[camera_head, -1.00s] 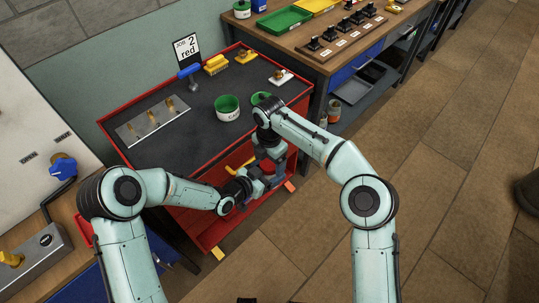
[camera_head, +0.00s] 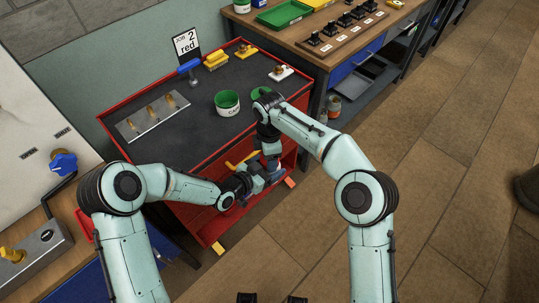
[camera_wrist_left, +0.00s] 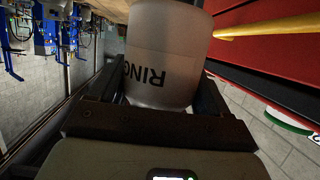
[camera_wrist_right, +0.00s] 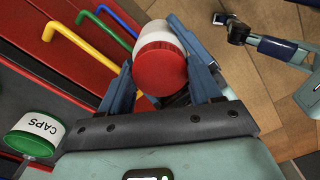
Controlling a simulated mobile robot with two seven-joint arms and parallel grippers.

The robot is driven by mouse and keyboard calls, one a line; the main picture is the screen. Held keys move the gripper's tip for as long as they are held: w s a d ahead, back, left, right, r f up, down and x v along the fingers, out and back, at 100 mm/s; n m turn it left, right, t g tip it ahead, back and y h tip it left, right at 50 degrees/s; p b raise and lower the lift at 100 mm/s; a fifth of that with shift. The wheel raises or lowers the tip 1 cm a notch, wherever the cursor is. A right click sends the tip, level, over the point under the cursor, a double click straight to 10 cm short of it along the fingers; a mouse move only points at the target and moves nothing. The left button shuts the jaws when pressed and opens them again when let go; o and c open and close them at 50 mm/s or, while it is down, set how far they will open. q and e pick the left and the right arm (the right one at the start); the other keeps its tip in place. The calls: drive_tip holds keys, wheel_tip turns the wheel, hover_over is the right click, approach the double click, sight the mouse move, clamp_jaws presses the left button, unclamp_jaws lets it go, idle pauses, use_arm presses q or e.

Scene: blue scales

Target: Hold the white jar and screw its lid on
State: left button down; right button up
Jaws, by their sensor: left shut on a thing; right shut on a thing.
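The white jar shows in the left wrist view (camera_wrist_left: 165,30) with dark lettering that begins "RIN". My left gripper (camera_wrist_left: 160,88) is shut around its body. In the right wrist view the jar (camera_wrist_right: 157,30) lies tilted, with a red lid (camera_wrist_right: 160,68) on its near end. My right gripper (camera_wrist_right: 163,80) is shut on the red lid, with one finger on each side. How far the lid is threaded cannot be told. In the head view my left gripper (camera_head: 250,182) and right gripper (camera_head: 271,160) meet in front of the red cart, and largely hide the jar.
The red cart's dark top (camera_head: 180,142) carries a green-lined CAPS cup (camera_head: 227,107), a brass-peg plate (camera_head: 152,117) and a "JOB 2 red" sign (camera_head: 187,44). Coloured hooks (camera_wrist_right: 88,42) stick out from the cart's side close to the jar. Open floor lies to the right.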

drive_tip(key=o, duration=1.2)
drive_tip(key=shift+r, duration=2.25)
drive_tip(key=shift+c, duration=0.6)
wheel_tip(320, 180, up, 2)
drive_tip(key=n, duration=0.4)
drive_tip(key=shift+a, duration=0.1)
drive_tip(key=n, duration=0.1)
drive_tip(key=r+n, duration=0.1)
drive_tip(key=shift+r+n, duration=0.25)
drive_tip(key=shift+n, duration=0.15)
